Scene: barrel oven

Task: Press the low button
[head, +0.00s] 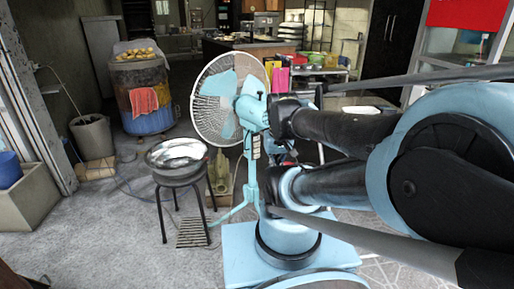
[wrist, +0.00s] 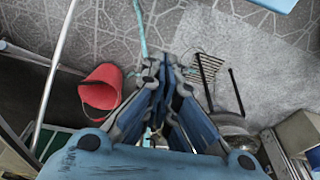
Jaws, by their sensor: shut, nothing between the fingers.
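A light blue standing fan (head: 220,84) with a round wire grille stands at the centre of the head view. A small control box (head: 256,146) with light and dark patches sits on its post, partly beside my dark arm links. Single buttons are too small to tell apart, so I cannot pick out the low one. My gripper shows in the wrist view (wrist: 168,75) with its fingers together and nothing held. In the head view my arm reaches close to the fan post and the gripper is largely hidden. I cannot tell if it touches the fan.
A metal basin on a black stool (head: 176,172) stands left of the fan. A barrel oven (head: 142,93) with an orange cloth is farther back left. A red bucket (wrist: 100,88) is left of my gripper in the wrist view. Grey floor at the front left is clear.

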